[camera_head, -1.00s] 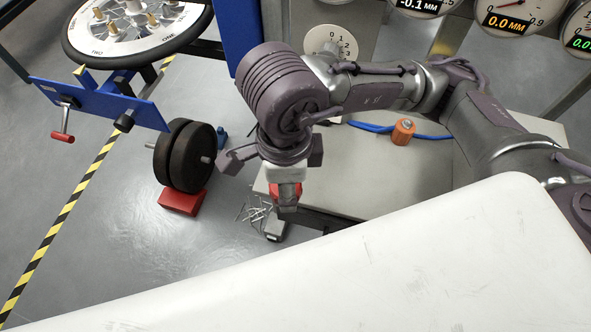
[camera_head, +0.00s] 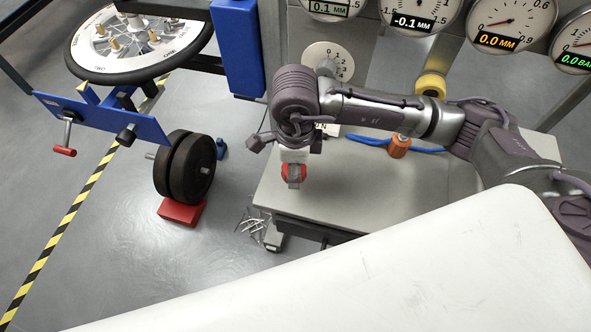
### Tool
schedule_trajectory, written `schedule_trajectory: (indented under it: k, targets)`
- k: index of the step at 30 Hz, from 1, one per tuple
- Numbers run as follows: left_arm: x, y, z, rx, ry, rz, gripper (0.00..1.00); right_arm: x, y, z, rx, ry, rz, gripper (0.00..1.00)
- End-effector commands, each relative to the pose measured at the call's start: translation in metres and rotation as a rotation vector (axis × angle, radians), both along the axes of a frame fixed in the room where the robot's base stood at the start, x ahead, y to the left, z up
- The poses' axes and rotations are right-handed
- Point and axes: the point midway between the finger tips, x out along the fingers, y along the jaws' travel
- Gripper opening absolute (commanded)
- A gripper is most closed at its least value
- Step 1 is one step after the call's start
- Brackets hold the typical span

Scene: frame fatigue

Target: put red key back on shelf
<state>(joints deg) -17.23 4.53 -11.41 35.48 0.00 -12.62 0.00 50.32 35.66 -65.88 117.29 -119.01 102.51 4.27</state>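My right arm comes in from the right, and its gripper (camera_head: 295,182) points down over the left part of a grey shelf (camera_head: 400,190). The red key (camera_head: 286,171) shows as a small red part around the fingertips. The gripper appears shut on it, and the fingers hide most of the key. I cannot tell whether the key touches the shelf surface. My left gripper is out of view.
An orange knob-like part (camera_head: 398,146) and a blue cable (camera_head: 365,139) lie at the shelf's back. Dial gauges (camera_head: 510,22) stand behind. Dark weight discs (camera_head: 186,168) stand on a red block (camera_head: 181,212) on the floor. The shelf's middle is clear.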

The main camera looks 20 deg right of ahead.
Motion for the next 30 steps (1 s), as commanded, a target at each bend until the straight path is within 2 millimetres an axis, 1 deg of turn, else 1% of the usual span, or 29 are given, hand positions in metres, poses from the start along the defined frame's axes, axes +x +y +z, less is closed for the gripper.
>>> schedule_trajectory:
  k: [1, 3, 6, 13, 18, 19, 21, 23, 30]
  targets:
    - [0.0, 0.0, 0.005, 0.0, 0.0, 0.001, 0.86, -0.002, 0.0, -0.007, -0.002, 0.006, -0.001, 0.12]
    - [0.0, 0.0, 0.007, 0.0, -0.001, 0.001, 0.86, -0.001, 0.0, -0.016, 0.0, 0.004, -0.001, 0.12]
    - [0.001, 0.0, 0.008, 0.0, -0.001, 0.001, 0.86, -0.001, 0.0, -0.024, -0.001, 0.001, 0.0, 0.12]
    - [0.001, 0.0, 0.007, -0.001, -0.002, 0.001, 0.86, -0.001, 0.0, -0.025, 0.001, 0.0, 0.0, 0.12]
    - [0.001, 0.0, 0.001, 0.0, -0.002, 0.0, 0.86, -0.001, 0.0, -0.03, 0.001, 0.0, 0.0, 0.12]
    - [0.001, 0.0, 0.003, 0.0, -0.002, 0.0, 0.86, -0.001, 0.0, -0.028, 0.0, 0.0, 0.0, 0.57]
    - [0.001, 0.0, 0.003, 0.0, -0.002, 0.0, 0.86, -0.001, 0.0, -0.028, 0.0, 0.0, 0.0, 0.69]
    - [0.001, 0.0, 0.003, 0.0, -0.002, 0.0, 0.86, -0.001, 0.0, -0.028, 0.0, 0.0, 0.0, 0.77]
    - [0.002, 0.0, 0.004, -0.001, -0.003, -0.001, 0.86, -0.001, 0.0, -0.028, 0.0, 0.001, 0.0, 0.77]
